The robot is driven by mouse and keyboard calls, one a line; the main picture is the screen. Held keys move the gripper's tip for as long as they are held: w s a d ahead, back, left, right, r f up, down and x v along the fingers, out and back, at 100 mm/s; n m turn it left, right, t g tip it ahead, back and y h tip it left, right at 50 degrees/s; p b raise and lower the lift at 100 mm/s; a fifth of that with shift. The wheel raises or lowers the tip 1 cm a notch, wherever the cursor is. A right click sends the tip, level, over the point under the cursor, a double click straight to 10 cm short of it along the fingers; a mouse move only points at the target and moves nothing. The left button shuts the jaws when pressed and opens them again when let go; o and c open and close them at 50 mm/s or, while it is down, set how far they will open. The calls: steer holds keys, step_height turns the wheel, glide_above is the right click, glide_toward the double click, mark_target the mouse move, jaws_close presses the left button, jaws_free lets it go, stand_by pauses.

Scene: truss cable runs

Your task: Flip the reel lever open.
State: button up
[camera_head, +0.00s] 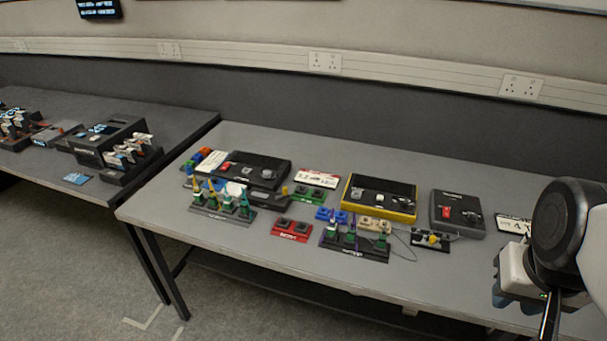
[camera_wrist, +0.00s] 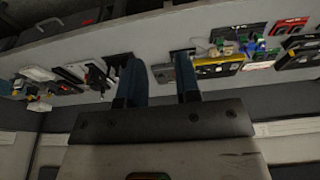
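The reel lever is too small to make out with certainty. A small black unit with a yellow part (camera_head: 431,239) sits at the front right of the table's items, and a thin cable runs near it. My gripper (camera_wrist: 158,65) shows in the wrist view with its two blue-black fingers apart and nothing visibly held between them. In the head view my arm is at the far right, off to the right of the small unit and apart from it. The fingertips are not clear there.
A black case with a red switch (camera_head: 457,211) stands behind the small unit. A yellow-edged case (camera_head: 379,198) and a rack with green and purple pieces (camera_head: 354,244) stand to its left. The table's front strip (camera_head: 440,277) is clear.

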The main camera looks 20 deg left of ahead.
steer(key=shift+w, duration=0.2)
steer(key=c, duration=0.4)
steer(key=shift+w+a+r, duration=0.25)
steer(key=shift+w, duration=0.35)
jaws_close()
steer(key=w+a+r+h, duration=0.1)
steer(key=w+a, duration=0.3)
steer(key=w, duration=0.4)
steer(key=w+a+r+h, duration=0.1)
steer(key=w+a, duration=0.4)
steer(key=w, duration=0.3)
steer(key=w+a+f+h, duration=0.1)
steer(key=w+a+f, duration=0.2)
steer(key=w+a, duration=1)
steer(key=w+a+f+t, duration=0.1)
steer(key=a+f, duration=0.5)
steer(key=a, duration=0.7)
steer(key=w+a+f+t+h, duration=0.1)
steer(key=w+a+f, duration=0.2)
steer(key=a, duration=1.1)
steer(key=w+a+f, duration=0.2)
steer(key=a+f, duration=0.7)
steer(key=a, duration=0.5)
steer(key=shift+w+f+n+t+h, duration=0.15)
steer(key=shift+w+n+t+h, duration=0.15)
steer(key=shift+n+t+h, duration=0.1)
steer(key=shift+a, duration=0.1)
